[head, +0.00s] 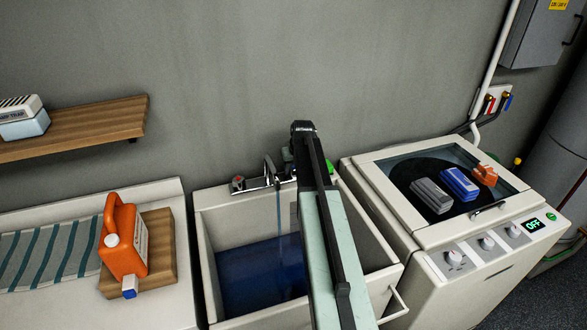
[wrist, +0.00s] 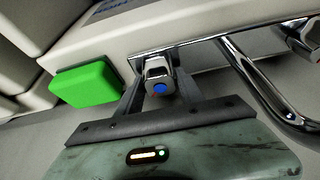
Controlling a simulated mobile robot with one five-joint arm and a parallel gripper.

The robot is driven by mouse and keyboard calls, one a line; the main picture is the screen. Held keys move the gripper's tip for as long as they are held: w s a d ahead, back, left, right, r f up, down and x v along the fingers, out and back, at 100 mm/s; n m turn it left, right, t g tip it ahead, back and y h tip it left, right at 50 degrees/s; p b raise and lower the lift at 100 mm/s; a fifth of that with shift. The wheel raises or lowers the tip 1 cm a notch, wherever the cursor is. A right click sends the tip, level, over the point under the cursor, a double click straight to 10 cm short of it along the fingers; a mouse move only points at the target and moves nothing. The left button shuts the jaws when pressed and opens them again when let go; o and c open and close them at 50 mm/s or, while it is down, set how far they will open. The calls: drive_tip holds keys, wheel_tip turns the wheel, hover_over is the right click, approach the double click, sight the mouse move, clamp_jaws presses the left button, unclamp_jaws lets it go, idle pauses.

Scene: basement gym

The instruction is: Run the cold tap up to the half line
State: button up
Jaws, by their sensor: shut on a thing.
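The cold tap (wrist: 158,72) is a chrome knob with a blue dot. My gripper (wrist: 157,88) is shut on it, one finger on each side. In the head view my arm hides the knob and fingertips. The chrome spout (head: 270,170) stands at the back of the pale utility sink (head: 205,240). A thin stream of water (head: 282,212) falls from it into blue water (head: 250,275) in the basin. My arm covers the basin's right part, and I can make out no half line. The red-marked hot tap (head: 238,183) is left of the spout.
A green block (wrist: 85,85) sits on the sink ledge close beside my gripper. An orange jug (head: 124,245) stands on a board at left, below a wooden shelf (head: 85,122).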

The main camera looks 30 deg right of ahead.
drive_tip(key=shift+m+g+h, duration=0.5)
drive_tip(key=shift+m+h, duration=0.3)
drive_tip(key=shift+m, duration=1.4)
drive_tip(key=o, duration=1.4)
drive_tip(key=p+v, duration=0.7)
drive_tip(key=v, duration=0.1)
drive_tip(key=shift+f, duration=0.1)
